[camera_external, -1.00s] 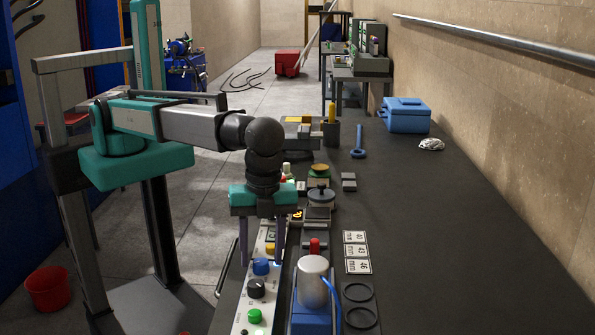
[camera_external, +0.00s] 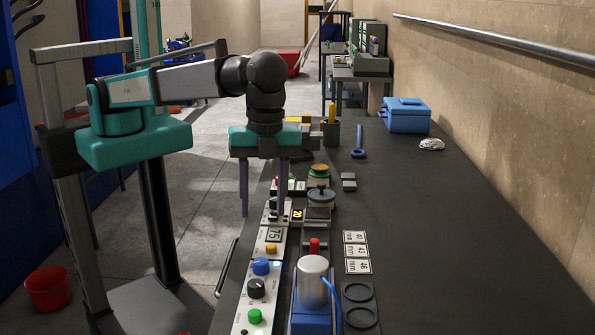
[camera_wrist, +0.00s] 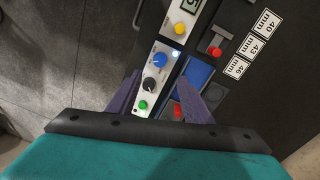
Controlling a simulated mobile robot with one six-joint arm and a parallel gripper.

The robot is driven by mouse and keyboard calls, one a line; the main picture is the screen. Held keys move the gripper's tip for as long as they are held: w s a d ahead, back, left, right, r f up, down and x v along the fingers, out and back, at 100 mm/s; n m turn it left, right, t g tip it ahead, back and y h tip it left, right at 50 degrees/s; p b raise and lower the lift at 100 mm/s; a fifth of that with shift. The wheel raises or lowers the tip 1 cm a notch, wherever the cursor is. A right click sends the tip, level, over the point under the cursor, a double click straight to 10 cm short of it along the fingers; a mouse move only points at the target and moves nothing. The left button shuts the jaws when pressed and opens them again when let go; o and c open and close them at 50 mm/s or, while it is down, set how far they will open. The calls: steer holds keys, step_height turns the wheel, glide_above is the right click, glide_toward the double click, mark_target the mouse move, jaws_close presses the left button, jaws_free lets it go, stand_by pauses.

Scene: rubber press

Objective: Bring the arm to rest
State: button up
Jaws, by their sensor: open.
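My gripper (camera_external: 262,200) hangs from the teal and black wrist, pointing down above the left edge of the dark bench (camera_external: 430,230). Its two purple fingers are apart with nothing between them. In the wrist view my gripper (camera_wrist: 165,95) is also spread, above the white control panel (camera_wrist: 157,75). The panel carries a blue knob (camera_external: 261,266), a black knob (camera_external: 257,288), a green button (camera_external: 254,316) and a yellow button (camera_external: 271,249). A display beside the fingertips reads 75. One fingertip overlaps the far end of the panel in the external view; the height gap cannot be told.
A silver cylinder on a blue base (camera_external: 313,275) stands right of the panel, with a red handle (camera_external: 314,245) behind. Number cards (camera_external: 356,251) and black rings (camera_external: 359,306) lie further right. A blue box (camera_external: 405,115) sits at the back. The bench's right side is mostly clear.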

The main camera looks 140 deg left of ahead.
steer(key=shift+r, duration=0.6)
steer(key=s+d+f+m+h, duration=0.1)
steer(key=s+d+f, duration=0.2)
steer(key=d+f, duration=0.25)
steer(key=s+d+f+h, duration=0.1)
steer(key=s+d+f, duration=0.25)
steer(key=f, duration=0.35)
steer(key=s+d+f+g+h+b, duration=0.1)
steer(key=s+d+f, duration=0.3)
steer(key=s+f, duration=0.4)
steer(key=s+d+f+n+g+b, duration=0.1)
steer(key=s+d+f+b, duration=0.15)
steer(key=s+f, duration=0.5)
steer(key=s+d+f+h, duration=0.1)
steer(key=s+d+f, duration=0.45)
steer(key=f, duration=0.45)
steer(key=s+a+f+n+g+y+b, duration=0.3)
steer(key=s+a+f+n+b, duration=0.3)
steer(key=s+a+f, duration=1.3)
steer(key=s+f+y+b, duration=0.1)
steer(key=s+f, duration=0.2)
steer(key=shift+s+g+y+b, duration=0.25)
steer(key=shift+g+y+b, duration=0.05)
